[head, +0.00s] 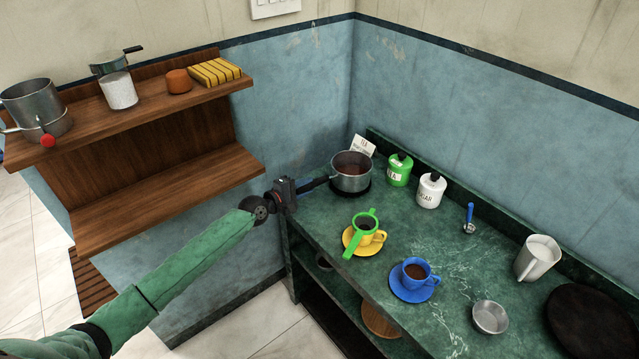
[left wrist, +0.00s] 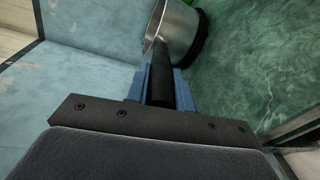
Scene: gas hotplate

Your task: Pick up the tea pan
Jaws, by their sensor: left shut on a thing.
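The tea pan (head: 351,173) is a grey metal pan with reddish-brown liquid in it. It is at the back left corner of the green counter, over a round black plate (head: 352,191). Its black handle (head: 318,183) points left. My left gripper (head: 304,187) is shut on that handle. In the left wrist view the black handle (left wrist: 161,75) lies between the blue finger pads, and the pan's metal side (left wrist: 178,35) shows beyond. I cannot tell whether the pan touches the plate. My right gripper is not in view.
A card (head: 361,146), green canister (head: 399,170) and white canister (head: 431,190) stand behind and right of the pan. A yellow cup (head: 372,236) with a green strainer (head: 352,246) and a blue cup (head: 416,273) are nearer. A wooden shelf (head: 200,180) is at left.

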